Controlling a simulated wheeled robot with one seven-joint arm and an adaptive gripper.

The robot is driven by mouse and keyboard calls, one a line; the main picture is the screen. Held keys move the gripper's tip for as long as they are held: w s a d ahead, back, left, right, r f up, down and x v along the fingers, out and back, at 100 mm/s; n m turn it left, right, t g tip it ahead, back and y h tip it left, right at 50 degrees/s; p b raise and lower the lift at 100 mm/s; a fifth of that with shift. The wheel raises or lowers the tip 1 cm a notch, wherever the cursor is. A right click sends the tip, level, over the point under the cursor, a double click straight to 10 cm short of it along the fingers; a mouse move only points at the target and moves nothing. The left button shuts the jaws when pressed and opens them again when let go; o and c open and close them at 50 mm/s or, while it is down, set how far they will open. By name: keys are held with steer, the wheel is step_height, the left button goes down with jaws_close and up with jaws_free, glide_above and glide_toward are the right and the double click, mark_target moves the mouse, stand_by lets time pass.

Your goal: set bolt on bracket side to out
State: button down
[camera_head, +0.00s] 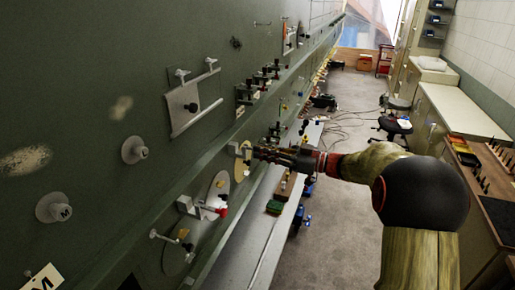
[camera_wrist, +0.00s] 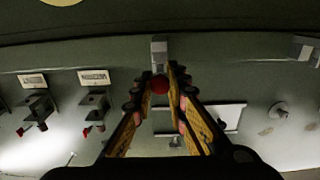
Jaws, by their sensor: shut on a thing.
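My gripper (camera_head: 256,152) reaches across to the green fuselage wall in the head view. In the wrist view its fingertips (camera_wrist: 161,80) close around a small red-ended bolt (camera_wrist: 159,85). The bolt sits at the lower end of a grey bracket (camera_wrist: 158,50) fixed to the wall. A pale part of this bracket (camera_head: 245,150) shows just left of the fingertips in the head view. The fingers hide most of the bolt, and I cannot tell how far it sticks out.
Two similar red-ended fittings (camera_wrist: 38,110) (camera_wrist: 95,105) sit to the left in the wrist view, below labels I cannot read. The aisle floor (camera_head: 330,220) is clear near me.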

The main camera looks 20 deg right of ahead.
steer(key=shift+d+f, duration=0.1)
steer(key=c, duration=2.1)
jaws_free()
steer(key=shift+c, duration=0.2)
steer(key=shift+o, duration=1.2)
steer(key=shift+s+d, duration=0.25)
steer(key=shift+d, duration=0.05)
steer(key=shift+o, duration=0.7)
steer(key=shift+w+a, duration=0.1)
steer(key=shift+a, duration=0.05)
steer(key=v, duration=1.2)
